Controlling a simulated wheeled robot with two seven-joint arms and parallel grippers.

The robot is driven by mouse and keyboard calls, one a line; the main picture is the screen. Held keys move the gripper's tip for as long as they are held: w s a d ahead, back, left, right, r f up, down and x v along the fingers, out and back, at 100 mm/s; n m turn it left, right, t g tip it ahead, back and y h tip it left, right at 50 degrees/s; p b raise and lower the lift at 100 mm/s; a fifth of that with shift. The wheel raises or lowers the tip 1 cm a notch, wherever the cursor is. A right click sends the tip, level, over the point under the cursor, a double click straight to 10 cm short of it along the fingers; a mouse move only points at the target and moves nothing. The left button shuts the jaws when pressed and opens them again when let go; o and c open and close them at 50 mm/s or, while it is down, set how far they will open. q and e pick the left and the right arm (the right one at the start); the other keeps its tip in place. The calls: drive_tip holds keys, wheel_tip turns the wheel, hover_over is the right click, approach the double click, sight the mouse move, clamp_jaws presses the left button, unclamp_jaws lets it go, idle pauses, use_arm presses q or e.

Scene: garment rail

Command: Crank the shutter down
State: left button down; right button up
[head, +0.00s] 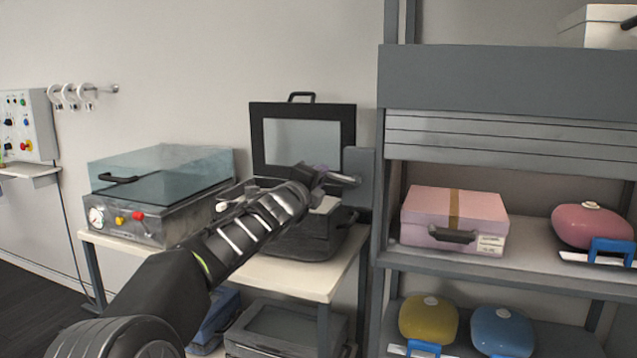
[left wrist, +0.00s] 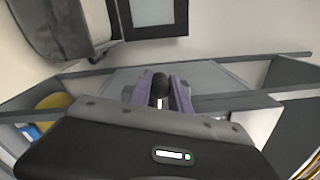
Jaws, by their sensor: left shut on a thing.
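The slatted grey shutter (head: 510,137) hangs part way down below the grey housing (head: 505,82) of the shelf unit in the head view. Its lower edge is above the pink box, and the shelf opening under it is uncovered. My left gripper (head: 335,178) is at the left side post of the unit, beside a grey plate (head: 359,176). In the left wrist view its purple fingers (left wrist: 160,92) are shut on the crank's dark-tipped handle (left wrist: 160,82). The rest of the crank is mostly hidden by the gripper. My right gripper is not in view.
A pink box (head: 454,217) and a pink rounded case (head: 591,226) stand on the shelf below the shutter. Yellow (head: 428,320) and blue (head: 502,330) cases are lower. Left of the unit, a table (head: 314,281) holds an open-lidded black machine (head: 310,236) and a clear-lidded machine (head: 160,195).

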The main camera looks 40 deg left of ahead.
use_arm(q)
drive_tip(key=shift+d+r+m, duration=0.1)
drive_tip(key=shift+r+m, duration=0.4)
drive_tip(key=shift+m, duration=0.1)
drive_tip(key=c, duration=1.2)
unclamp_jaws()
drive_tip(key=shift+c, duration=0.2)
drive_tip(key=shift+f, duration=0.1)
drive_tip(key=b+v, duration=0.1)
drive_tip(key=v, duration=0.6)
drive_tip(key=shift+s+d, duration=0.15)
drive_tip(key=shift+s, duration=0.2)
